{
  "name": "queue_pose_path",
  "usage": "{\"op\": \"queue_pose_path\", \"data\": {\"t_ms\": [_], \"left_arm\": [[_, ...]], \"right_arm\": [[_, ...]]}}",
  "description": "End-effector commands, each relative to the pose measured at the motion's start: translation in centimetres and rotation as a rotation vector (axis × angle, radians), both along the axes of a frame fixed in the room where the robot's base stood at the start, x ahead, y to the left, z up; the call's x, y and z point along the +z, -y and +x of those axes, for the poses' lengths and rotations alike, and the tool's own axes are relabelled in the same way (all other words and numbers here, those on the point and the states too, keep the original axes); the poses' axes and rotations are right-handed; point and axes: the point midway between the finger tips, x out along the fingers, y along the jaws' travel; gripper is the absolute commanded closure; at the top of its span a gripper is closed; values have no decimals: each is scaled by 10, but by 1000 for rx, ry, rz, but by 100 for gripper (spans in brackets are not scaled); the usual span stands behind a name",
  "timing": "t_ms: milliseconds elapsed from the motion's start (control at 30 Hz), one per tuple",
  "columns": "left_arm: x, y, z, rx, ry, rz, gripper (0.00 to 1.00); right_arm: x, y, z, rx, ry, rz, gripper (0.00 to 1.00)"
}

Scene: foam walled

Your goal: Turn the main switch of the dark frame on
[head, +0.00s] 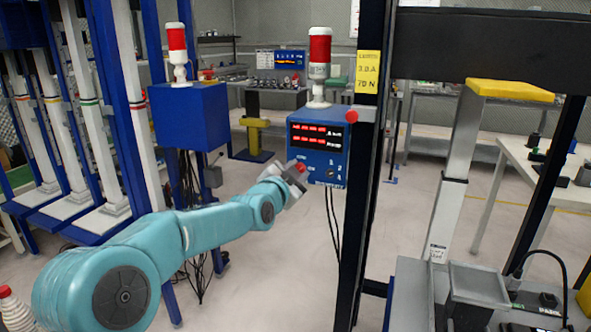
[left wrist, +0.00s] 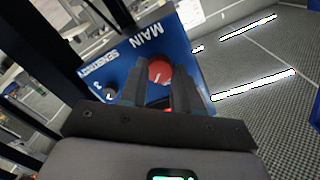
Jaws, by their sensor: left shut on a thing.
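The dark frame (head: 365,170) stands upright right of centre in the head view, with a blue control box (head: 318,160) on its left side. The box has two red digit displays. In the left wrist view the red main switch (left wrist: 160,70) sits on the blue face by the word MAIN, with a short white mark on it. My left gripper (head: 297,172) is at the box's lower left. Its two dark fingers are on either side of the red switch, shut on it. The fingers hide part of the switch. My right gripper is not in view.
A small dark knob (left wrist: 109,93) lies beside the main switch on the same face. A red and white beacon (head: 319,60) tops the box. Another blue box (head: 188,115) with a beacon stands at left. A grey machine (head: 470,290) is at lower right.

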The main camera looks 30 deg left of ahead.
Motion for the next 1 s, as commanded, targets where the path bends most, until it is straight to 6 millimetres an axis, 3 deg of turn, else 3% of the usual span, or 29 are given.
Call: {"op": "queue_pose_path", "data": {"t_ms": [600, 1000], "left_arm": [[3, 2, 0, -1, -127, 529, 99], [0, 2, 1, -2, -169, 701, 99]], "right_arm": [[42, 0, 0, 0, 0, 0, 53], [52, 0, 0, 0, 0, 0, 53]]}}
